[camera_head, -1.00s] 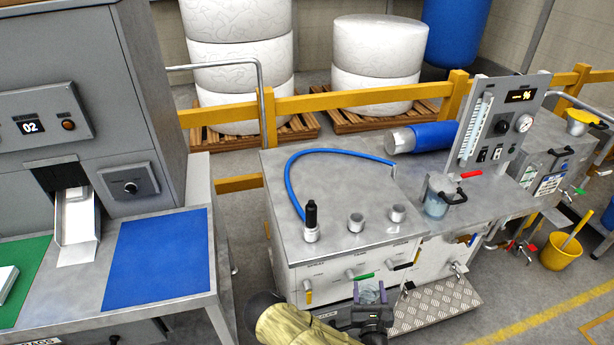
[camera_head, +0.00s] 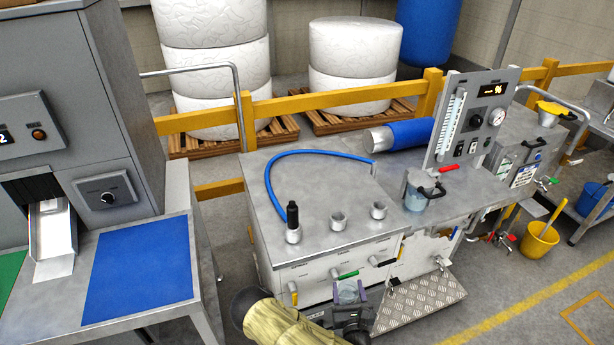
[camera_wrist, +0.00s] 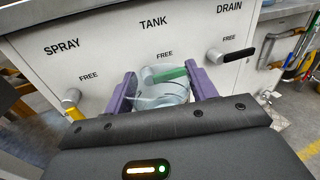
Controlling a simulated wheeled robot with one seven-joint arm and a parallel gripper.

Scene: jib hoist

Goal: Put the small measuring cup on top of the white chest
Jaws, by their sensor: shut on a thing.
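The small measuring cup is clear and see-through; it shows in the head view (camera_head: 347,291) and in the wrist view (camera_wrist: 160,95). My gripper (camera_head: 350,296) is shut on it, with a purple finger on each side in the wrist view (camera_wrist: 161,93). The cup is held in front of a white-fronted cabinet (camera_head: 325,290) with a grey metal top, below the top's edge. The cup overlaps the green TANK lever (camera_wrist: 167,75) in the wrist view. I cannot tell whether this cabinet is the white chest; no other white chest is clearly seen.
A larger clear jug (camera_head: 416,198) with a black handle stands on the metal bench. A black-topped nozzle (camera_head: 293,222), a blue hose (camera_head: 300,154) and two metal sockets are on the cabinet top. A blue mat (camera_head: 140,270) lies on the left table. A tread plate (camera_head: 425,302) juts out low.

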